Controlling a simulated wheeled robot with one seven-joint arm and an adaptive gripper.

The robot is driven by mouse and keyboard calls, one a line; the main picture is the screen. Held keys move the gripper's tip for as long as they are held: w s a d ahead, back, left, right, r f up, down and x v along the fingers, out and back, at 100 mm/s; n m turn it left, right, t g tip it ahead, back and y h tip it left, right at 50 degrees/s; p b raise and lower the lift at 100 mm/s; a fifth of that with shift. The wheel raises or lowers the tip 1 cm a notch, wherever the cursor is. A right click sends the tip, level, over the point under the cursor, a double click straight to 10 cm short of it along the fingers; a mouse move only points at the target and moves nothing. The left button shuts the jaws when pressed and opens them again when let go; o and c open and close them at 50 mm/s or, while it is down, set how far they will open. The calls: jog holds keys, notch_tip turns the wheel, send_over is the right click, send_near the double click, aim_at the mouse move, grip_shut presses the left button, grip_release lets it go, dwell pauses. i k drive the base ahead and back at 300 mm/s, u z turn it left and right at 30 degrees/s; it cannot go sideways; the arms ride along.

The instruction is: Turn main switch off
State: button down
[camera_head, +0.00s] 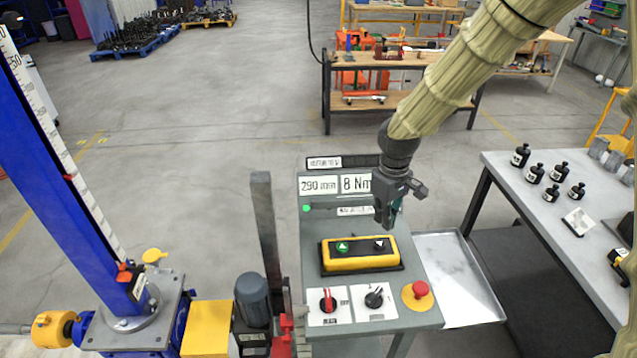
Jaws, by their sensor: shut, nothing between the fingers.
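The control panel (430,318) is a grey console top in the lower middle of the view. A rotary switch with a red handle (327,299) sits on a white plate at its front left; it looks like the main switch, but its label is too small to read. Its red handle stands roughly upright. A second rotary switch with a black knob (374,298) is right of it. My gripper (384,226) is shut and empty, pointing down above the back of the panel, behind and right of the red-handled switch and apart from it.
A yellow button box (360,261) stands between my gripper and the switches. A red mushroom button (420,289) is at the panel's front right. Displays (320,184) stand behind. A blue screw jack column (60,170) is left; a table (560,215) with black weights is right.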

aim_at(328, 304)
jog(key=k, duration=1)
